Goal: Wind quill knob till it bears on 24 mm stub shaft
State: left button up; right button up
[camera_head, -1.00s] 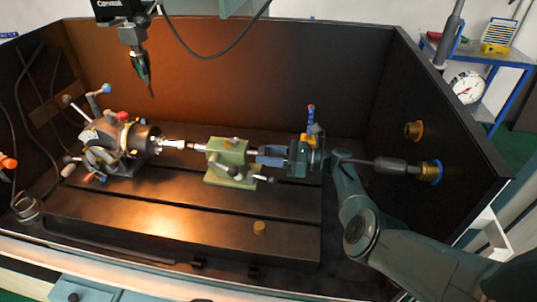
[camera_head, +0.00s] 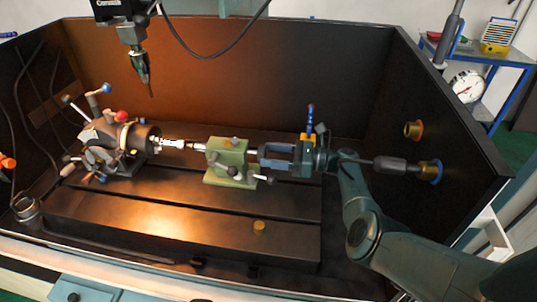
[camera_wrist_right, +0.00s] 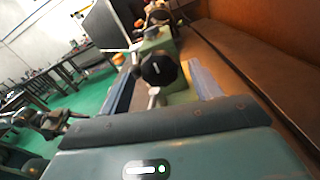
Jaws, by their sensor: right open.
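The green tailstock (camera_head: 228,162) stands on the bed with its quill end to the left. The stub shaft (camera_head: 172,143) is bright metal and sticks out of the chuck (camera_head: 125,142) toward it; whether the quill tip touches it is too small to tell. My right gripper (camera_head: 263,155) is at the tailstock's right end, fingers pointing left. In the right wrist view the black quill knob (camera_wrist_right: 160,68) shows between the two open fingers (camera_wrist_right: 163,86), with a gap on each side. In the head view the knob is mostly hidden. My left gripper is out of view.
A spindle with a pointed tool (camera_head: 142,68) hangs above the chuck. Dark enclosure walls (camera_head: 280,75) surround the bed. A small brass piece (camera_head: 259,227) sits on the front of the bed. Levers with coloured knobs stick out around the chuck. The bed front is mostly clear.

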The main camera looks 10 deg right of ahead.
jog(key=v, duration=0.6)
jog(key=shift+s, duration=0.15)
